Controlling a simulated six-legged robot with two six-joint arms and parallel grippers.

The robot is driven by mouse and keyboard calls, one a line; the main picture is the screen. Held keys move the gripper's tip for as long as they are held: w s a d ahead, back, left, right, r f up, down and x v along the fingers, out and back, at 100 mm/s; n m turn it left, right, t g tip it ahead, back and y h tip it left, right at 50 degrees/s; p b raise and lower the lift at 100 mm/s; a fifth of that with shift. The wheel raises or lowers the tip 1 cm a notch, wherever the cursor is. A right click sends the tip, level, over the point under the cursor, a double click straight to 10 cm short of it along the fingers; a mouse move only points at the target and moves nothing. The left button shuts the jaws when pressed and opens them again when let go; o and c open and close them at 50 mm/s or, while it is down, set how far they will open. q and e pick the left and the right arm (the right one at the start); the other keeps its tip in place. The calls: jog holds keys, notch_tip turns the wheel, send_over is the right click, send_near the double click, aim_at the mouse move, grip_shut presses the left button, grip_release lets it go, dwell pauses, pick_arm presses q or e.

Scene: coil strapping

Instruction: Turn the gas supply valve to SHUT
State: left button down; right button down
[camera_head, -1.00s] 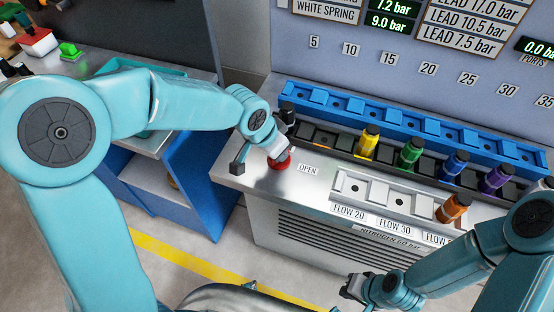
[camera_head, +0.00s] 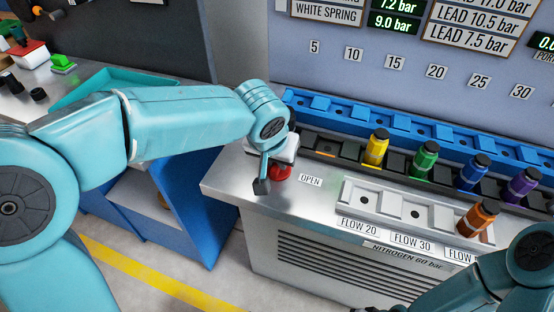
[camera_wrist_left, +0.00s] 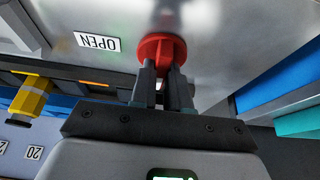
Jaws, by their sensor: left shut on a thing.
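The red valve knob (camera_head: 279,172) sits at the left end of the steel bench top, partly hidden behind my left gripper in the head view. In the left wrist view the red knob (camera_wrist_left: 160,46) is between the fingers of my left gripper (camera_wrist_left: 163,75), which is shut on it. No SHUT label is readable. My right gripper (camera_head: 368,308) is barely visible at the bottom edge, its fingers cut off.
A grey tray (camera_head: 348,195) with an orange-bodied cartridge (camera_head: 478,218) stands right of the label. Behind it, a dark rack holds yellow (camera_head: 377,148), green, blue and purple cartridges, before a blue rack (camera_head: 400,126). A blue cabinet (camera_head: 195,210) stands left, past a gap.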

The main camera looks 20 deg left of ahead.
pick_arm(q)
jog(key=c, duration=1.1)
grip_release()
jog(key=p+v, duration=0.2)
jog(key=v, duration=1.4)
jog(key=shift+r+p, duration=0.2)
jog(key=shift+p, duration=0.15)
